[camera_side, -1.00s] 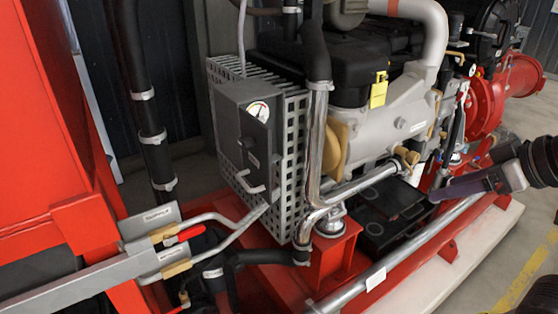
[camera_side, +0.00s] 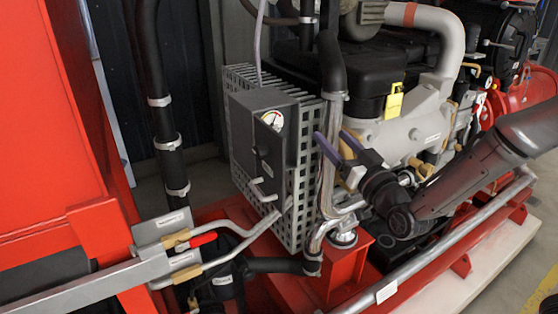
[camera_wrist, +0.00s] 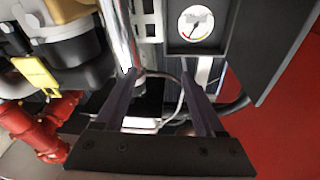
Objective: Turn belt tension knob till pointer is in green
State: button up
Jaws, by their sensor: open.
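A dark grey panel box (camera_side: 290,103) on a perforated guard carries a round white gauge (camera_side: 273,120) with a coloured arc. My gripper (camera_side: 331,134) is open and empty, right of the panel and apart from the knob. Its two purple fingers also show spread in the wrist view (camera_wrist: 158,72).
A chrome pipe (camera_side: 327,180) runs upright close by my fingers. A light handle (camera_side: 264,192) sticks out low on the panel. A yellow tag (camera_side: 394,100) hangs on the engine behind. A red frame (camera_side: 60,130) stands at left, with open space before the panel.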

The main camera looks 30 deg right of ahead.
jog(key=a+f+n+g+y, duration=0.2)
jog(key=a+f, duration=0.4)
jog(key=f, duration=0.4)
jog(key=w, duration=1.3)
jog(key=shift+w+d, duration=0.15)
jog(key=shift+w, duration=0.05)
grip_shut()
